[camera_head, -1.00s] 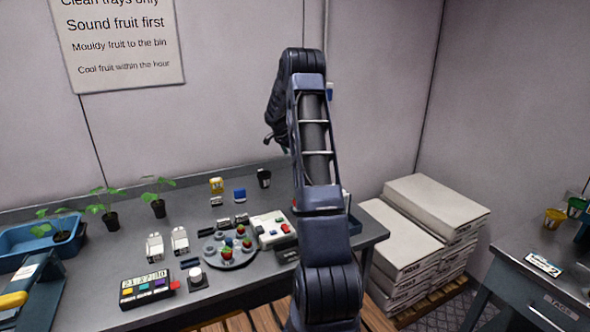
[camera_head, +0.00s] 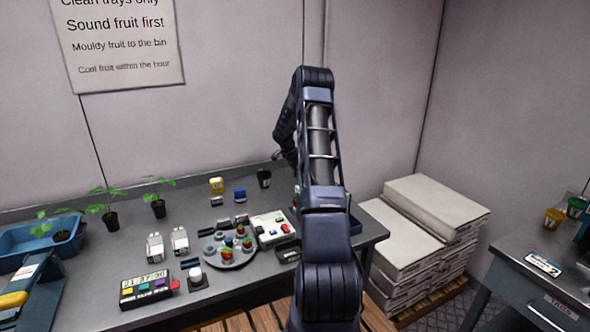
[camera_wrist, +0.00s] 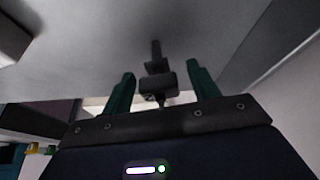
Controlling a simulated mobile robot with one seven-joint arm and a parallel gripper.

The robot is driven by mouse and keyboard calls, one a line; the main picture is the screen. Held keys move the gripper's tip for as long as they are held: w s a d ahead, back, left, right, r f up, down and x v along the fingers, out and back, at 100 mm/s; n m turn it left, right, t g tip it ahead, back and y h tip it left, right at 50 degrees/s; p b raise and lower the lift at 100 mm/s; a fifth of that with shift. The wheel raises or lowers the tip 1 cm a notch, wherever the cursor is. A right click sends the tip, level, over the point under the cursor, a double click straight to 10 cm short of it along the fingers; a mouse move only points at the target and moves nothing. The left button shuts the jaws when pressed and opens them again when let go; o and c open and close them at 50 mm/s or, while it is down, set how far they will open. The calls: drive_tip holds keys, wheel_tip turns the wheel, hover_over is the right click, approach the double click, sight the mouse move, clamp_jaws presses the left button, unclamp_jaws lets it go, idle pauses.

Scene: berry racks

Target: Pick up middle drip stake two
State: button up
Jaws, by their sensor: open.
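A small dark piece with a block-like body and a narrow stem (camera_wrist: 158,86) shows between my fingers in the wrist view. It looks like a drip stake, but I cannot tell which one. My gripper (camera_wrist: 161,70) is open, with a green finger on each side of this piece. I see gaps on both sides and cannot tell whether either finger touches it. In the head view the fingers are hidden behind my arm. Small dark pieces (camera_head: 223,225) lie mid-table behind a round grey tray (camera_head: 228,262); I cannot tell whether they are stakes.
A white box with coloured buttons (camera_head: 284,241) stands right of the round tray. A dark cup (camera_head: 264,178), a blue item (camera_head: 239,195) and a yellow item (camera_head: 217,185) stand toward the back. Potted seedlings (camera_head: 111,221) are at left. Stacked cartons (camera_head: 436,210) stand beyond the table's right edge.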

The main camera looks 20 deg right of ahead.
drive_tip(key=shift+d+f, duration=0.1)
drive_tip(key=shift+f, duration=0.15)
drive_tip(key=c, duration=1)
drive_tip(key=shift+r, duration=0.1)
drive_tip(key=shift+c, duration=0.3)
